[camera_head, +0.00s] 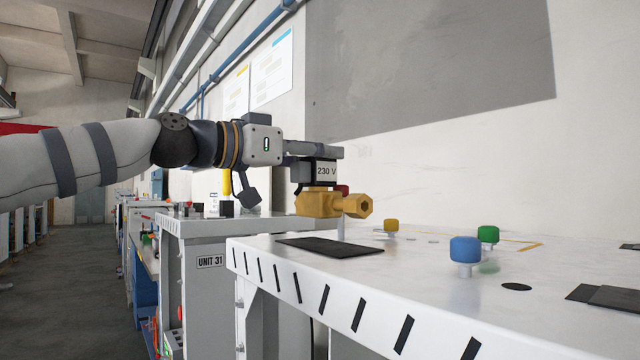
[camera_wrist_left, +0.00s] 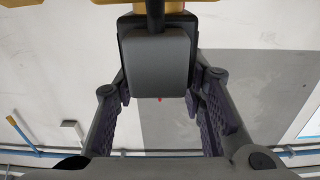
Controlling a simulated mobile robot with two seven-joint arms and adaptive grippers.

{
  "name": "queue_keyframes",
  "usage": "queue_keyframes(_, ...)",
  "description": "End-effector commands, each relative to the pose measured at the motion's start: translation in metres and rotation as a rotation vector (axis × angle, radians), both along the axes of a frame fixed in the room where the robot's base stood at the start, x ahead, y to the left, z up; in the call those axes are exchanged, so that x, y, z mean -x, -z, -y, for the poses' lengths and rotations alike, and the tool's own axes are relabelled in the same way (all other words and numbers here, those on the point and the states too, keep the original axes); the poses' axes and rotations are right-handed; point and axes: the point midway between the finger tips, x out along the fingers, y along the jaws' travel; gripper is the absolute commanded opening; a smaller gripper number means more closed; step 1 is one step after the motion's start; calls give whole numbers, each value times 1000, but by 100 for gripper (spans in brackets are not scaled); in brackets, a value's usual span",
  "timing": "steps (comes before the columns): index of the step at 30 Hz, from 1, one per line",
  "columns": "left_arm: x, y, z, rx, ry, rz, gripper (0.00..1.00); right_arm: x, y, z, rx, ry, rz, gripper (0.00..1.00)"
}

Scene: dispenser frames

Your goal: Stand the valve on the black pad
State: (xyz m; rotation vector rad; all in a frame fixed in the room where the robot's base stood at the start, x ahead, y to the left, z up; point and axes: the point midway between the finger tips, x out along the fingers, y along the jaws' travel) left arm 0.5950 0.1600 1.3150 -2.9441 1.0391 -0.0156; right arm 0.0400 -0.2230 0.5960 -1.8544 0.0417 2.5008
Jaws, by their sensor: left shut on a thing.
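The valve has a brass body (camera_head: 322,204) and a black coil marked "230 V" (camera_head: 326,172). My left gripper (camera_head: 314,160) is shut on the coil and holds the valve upright in the air. In the left wrist view the grey-black coil (camera_wrist_left: 158,60) sits between the two fingers of my left gripper (camera_wrist_left: 160,92), with a bit of brass at the top edge. The black pad (camera_head: 335,247) lies flat on the white bench top, below the valve in the picture, with a visible gap between them. My right gripper is not in view.
The white bench top (camera_head: 420,275) carries a blue knob (camera_head: 465,249), a green knob (camera_head: 488,234) and a yellow knob (camera_head: 391,225) on short stems. A red part (camera_head: 342,189) shows partly behind the valve. Dark flat plates (camera_head: 608,297) lie at the right. A wall stands behind.

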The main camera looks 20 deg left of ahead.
Motion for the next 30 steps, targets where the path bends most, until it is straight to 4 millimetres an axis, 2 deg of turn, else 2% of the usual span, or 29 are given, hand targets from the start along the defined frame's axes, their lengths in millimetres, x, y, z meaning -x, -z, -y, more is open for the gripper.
queue_keyframes(1, -7, 12, -1, 4, -2, -6, 0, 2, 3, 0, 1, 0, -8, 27)
queue_keyframes(3, -5, 24, -1, 3, -1, -4, 0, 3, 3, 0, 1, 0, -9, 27)
queue_keyframes(6, -4, 33, -1, 2, -2, 1, 0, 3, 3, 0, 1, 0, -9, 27)
queue_keyframes(17, -3, 37, -1, 2, -2, 1, 0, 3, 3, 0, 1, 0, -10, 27)
queue_keyframes(18, -4, 39, -1, 0, -1, -2, 39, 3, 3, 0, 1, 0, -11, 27)
queue_keyframes(20, -4, 39, -1, 0, -1, -2, 53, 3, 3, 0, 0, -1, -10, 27)
queue_keyframes(21, -4, 39, -1, 0, -1, -2, 57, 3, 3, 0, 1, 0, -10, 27)
queue_keyframes(30, -4, 37, 0, 0, -1, -2, 57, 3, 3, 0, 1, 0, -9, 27)
